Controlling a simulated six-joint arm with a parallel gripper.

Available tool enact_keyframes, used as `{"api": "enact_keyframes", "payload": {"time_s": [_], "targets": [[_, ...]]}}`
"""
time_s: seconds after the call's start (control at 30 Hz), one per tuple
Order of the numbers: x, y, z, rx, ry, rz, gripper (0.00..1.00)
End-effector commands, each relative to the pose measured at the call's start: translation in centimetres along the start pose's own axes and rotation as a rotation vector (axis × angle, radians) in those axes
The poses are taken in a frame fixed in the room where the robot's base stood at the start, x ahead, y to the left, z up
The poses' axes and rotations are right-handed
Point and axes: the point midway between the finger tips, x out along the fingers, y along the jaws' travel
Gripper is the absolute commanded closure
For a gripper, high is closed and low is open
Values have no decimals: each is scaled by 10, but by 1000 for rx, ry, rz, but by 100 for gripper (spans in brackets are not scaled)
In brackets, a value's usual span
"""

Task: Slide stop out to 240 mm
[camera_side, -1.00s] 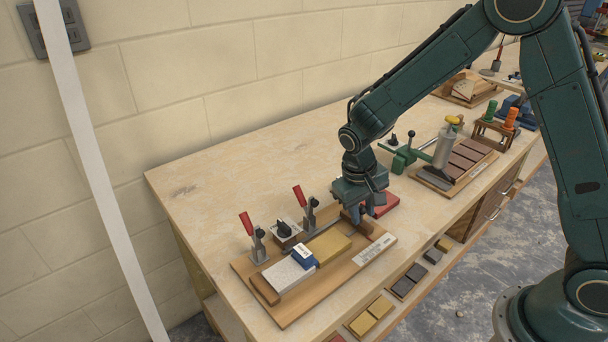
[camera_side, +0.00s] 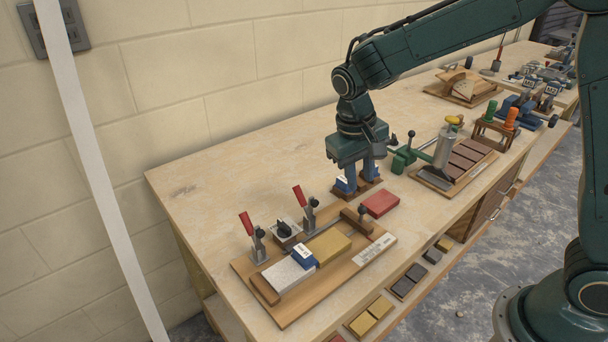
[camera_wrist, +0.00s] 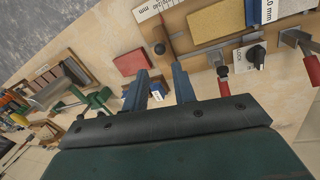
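The stop (camera_side: 352,218), a brown block with a dark knob, sits at the right end of the wooden jig board (camera_side: 283,316); in the wrist view the stop (camera_wrist: 153,34) is at the top. Left of it, along the board, lie a yellow block (camera_side: 329,244), a small blue block with a white label (camera_side: 303,259) and a pale grey block (camera_side: 284,275). Gaps there are too small to judge. My gripper (camera_wrist: 162,80) is open, off the board, its blue fingers low over a brown base (camera_side: 371,187) holding labelled blue pieces (camera_side: 344,184). No grip on them shows.
A red block (camera_side: 381,204) lies between the jig and my gripper. Two red-handled clamps (camera_side: 247,223) and a LOCK knob (camera_side: 284,229) stand along the jig's back edge. A green-handled fixture (camera_side: 404,157) stands close on the right. The back left bench is clear.

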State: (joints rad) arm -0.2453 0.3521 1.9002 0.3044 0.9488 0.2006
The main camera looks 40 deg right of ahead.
Motion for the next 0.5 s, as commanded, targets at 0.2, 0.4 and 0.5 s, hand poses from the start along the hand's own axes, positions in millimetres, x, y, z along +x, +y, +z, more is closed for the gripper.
{"api": "enact_keyframes", "payload": {"time_s": [0.2,0.4,0.5], "targets": [[-24,0,0,-1,2,0,73],[-30,0,0,-1,0,0,73],[-30,0,0,-1,-1,0,73]]}}
